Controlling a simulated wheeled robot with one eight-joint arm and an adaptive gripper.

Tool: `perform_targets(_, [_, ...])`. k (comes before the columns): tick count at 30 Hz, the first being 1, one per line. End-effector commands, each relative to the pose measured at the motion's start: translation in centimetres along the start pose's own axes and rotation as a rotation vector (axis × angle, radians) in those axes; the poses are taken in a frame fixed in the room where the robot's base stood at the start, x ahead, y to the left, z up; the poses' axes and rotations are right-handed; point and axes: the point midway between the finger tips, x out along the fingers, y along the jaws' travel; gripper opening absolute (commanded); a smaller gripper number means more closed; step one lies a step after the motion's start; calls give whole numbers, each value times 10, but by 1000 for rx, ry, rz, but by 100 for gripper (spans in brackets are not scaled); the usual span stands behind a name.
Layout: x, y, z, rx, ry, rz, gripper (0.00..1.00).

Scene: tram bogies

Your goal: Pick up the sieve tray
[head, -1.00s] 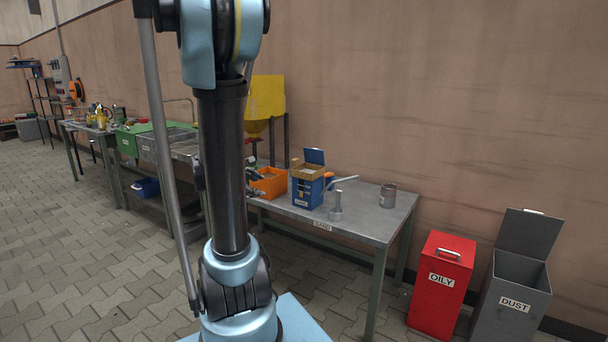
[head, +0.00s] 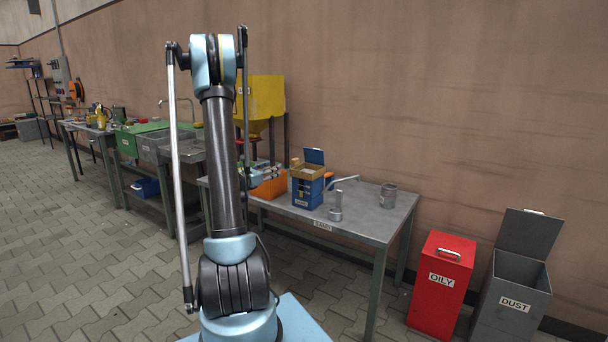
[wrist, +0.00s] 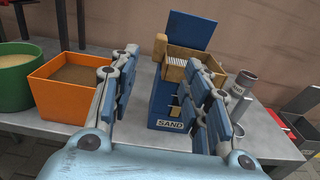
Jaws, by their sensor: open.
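In the head view the brown tray (head: 307,170) shows on the blue box (head: 306,192), below a raised blue lid. My gripper (wrist: 162,60) is open and empty in the wrist view, its fingers in front of the box, left and right of the SAND label. The right finger covers part of the box and tray. In the head view my arm hides much of the gripper.
An orange bin (wrist: 68,90) and a green bucket (wrist: 14,76), both holding sand-like material, stand left of the gripper. A grey can (head: 388,195) and a metal cylinder (head: 336,207) stand right of the box. The table's right end (head: 380,224) is mostly clear.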

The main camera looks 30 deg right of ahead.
Motion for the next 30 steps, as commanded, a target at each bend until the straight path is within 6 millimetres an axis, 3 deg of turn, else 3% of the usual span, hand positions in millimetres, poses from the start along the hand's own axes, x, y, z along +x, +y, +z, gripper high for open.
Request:
perform_targets(5, [13, 0, -1, -26, -12, -1, 43])
perform_targets(21, [105, 0, 0, -24, -11, -1, 43])
perform_targets(30, [126, 0, 0, -23, -11, 1, 43])
